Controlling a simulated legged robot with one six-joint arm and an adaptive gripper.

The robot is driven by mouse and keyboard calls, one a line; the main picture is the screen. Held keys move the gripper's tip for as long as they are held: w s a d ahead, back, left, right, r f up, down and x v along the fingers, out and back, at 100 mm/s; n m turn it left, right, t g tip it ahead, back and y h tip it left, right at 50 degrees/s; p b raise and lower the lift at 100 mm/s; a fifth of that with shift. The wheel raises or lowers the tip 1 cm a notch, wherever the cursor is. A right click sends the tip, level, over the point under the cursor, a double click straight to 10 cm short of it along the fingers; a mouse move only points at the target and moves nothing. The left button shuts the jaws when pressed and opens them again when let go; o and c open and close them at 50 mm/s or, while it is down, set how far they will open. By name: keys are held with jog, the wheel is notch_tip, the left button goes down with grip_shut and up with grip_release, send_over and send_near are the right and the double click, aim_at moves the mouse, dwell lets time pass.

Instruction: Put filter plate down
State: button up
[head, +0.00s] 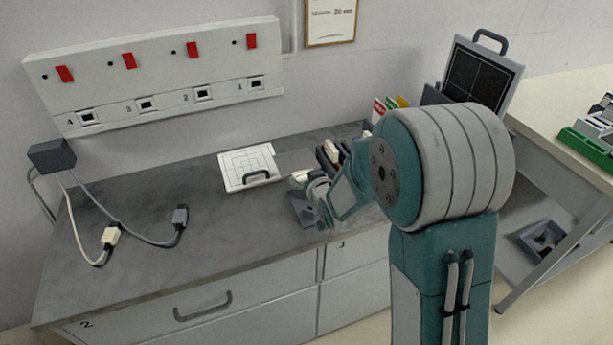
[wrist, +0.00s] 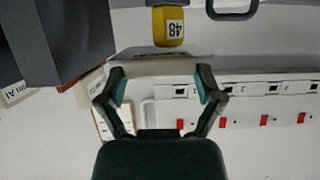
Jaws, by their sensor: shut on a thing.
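My gripper (head: 318,193) is low over the grey counter (head: 190,225), right of its middle. In the wrist view its two fingers (wrist: 160,88) are closed on the ends of a pale slab with dark lettering, seen nearly edge-on. I take this slab for the filter plate (wrist: 158,66). In the head view a small pale part of it (head: 300,175) shows by the fingers; my arm hides much of the rest. I cannot tell whether it touches the counter.
A white gridded board with a dark handle (head: 243,179) lies behind my gripper. A yellow block marked 48 (wrist: 168,27) is close to the held slab. Dark upright items (head: 331,156) stand right of the board. Cables with plugs (head: 110,237) lie left; the counter between is clear.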

jog(key=o, duration=1)
jog(key=shift+c, duration=0.2)
jog(key=shift+r, duration=0.25)
jog(key=s+d+r+m+g+h, duration=0.1)
jog(key=s+d+r+g+h, duration=0.1)
jog(key=s+d+r, duration=0.6)
jog(key=s+d+r+m+g+h, duration=0.1)
jog(key=s+r+h, duration=0.15)
jog(key=s, duration=0.85)
jog(key=s+r+m+g, duration=0.1)
jog(key=s+r+g, duration=0.2)
jog(key=s, duration=1.1)
jog(key=shift+d+r+g+y, duration=0.25)
jog(key=shift+r+g+y, duration=0.2)
jog(key=shift+g, duration=0.15)
